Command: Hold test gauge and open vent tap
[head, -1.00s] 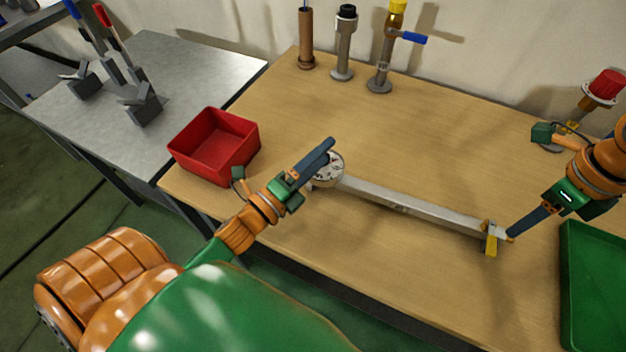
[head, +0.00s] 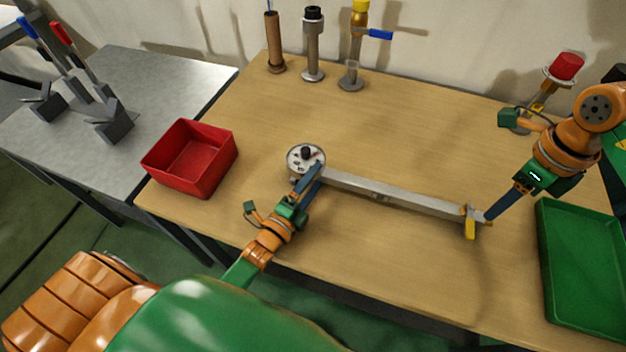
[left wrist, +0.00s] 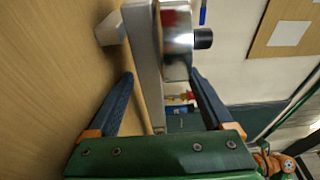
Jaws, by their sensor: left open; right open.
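The test gauge (head: 305,157), a round dial with a black knob, sits at the left end of a long grey bar (head: 390,194) on the wooden table. My left gripper (head: 311,175) is open at the gauge's near side. In the left wrist view the gauge's metal body (left wrist: 176,38) and the bar lie ahead, between the directions of the two open fingers (left wrist: 162,76); contact is not clear. The yellow vent tap (head: 470,222) is at the bar's right end. My right gripper (head: 488,217) is open, its fingertips close beside the tap; whether they touch cannot be told.
A red bin (head: 190,158) stands at the table's left edge and a green tray (head: 585,265) at the right. Several upright fittings, one with a blue lever (head: 380,34), stand along the back. A red-capped fitting (head: 565,67) is behind my right arm.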

